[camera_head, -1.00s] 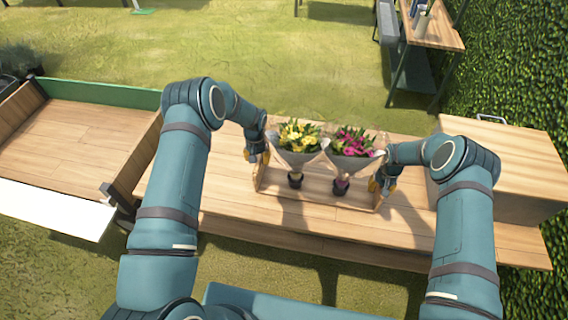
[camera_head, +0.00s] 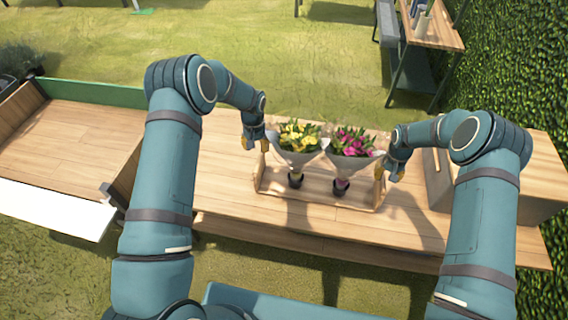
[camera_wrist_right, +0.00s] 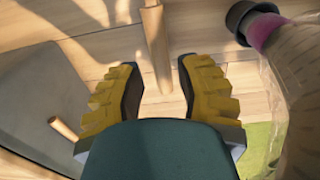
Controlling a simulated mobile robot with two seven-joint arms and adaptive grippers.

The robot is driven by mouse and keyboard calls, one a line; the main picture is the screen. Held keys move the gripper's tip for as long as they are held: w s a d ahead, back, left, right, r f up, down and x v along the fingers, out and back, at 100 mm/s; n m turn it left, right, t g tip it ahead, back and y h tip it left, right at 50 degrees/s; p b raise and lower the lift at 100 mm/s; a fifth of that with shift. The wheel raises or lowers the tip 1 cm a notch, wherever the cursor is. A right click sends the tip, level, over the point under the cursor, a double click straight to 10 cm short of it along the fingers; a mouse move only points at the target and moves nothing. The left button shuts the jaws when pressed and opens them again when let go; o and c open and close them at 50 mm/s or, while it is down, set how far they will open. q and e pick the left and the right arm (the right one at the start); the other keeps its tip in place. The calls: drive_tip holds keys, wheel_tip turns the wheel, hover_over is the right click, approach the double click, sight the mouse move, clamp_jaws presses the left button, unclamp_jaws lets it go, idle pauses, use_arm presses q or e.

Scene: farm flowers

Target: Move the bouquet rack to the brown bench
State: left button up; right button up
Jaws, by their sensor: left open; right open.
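The bouquet rack (camera_head: 318,198) is a low wooden tray standing on the long brown wooden bench (camera_head: 225,211). It holds a yellow bouquet (camera_head: 299,137) and a pink bouquet (camera_head: 350,143), both upright in wrapping. My left gripper (camera_head: 254,143) is open just above the rack's left end. My right gripper (camera_head: 387,170) is open by its right end. In the right wrist view, a wooden bar of the rack (camera_wrist_right: 155,45) shows beyond the open yellow fingers, in line with the gap between them; a wrapped bouquet is at the upper right.
A wooden box (camera_head: 540,170) sits at the bench's right end. A wooden bed with a green back wall (camera_head: 105,94) and a white front panel (camera_head: 55,209) stands at left. A hedge (camera_head: 525,60) and a shelf table (camera_head: 440,30) are at right. Grass lies behind.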

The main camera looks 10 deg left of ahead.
drive_tip(key=shift+r, duration=1.95)
use_arm(q)
drive_tip(key=shift+s, duration=0.1)
use_arm(e)
drive_tip(key=shift+s+f, duration=0.1)
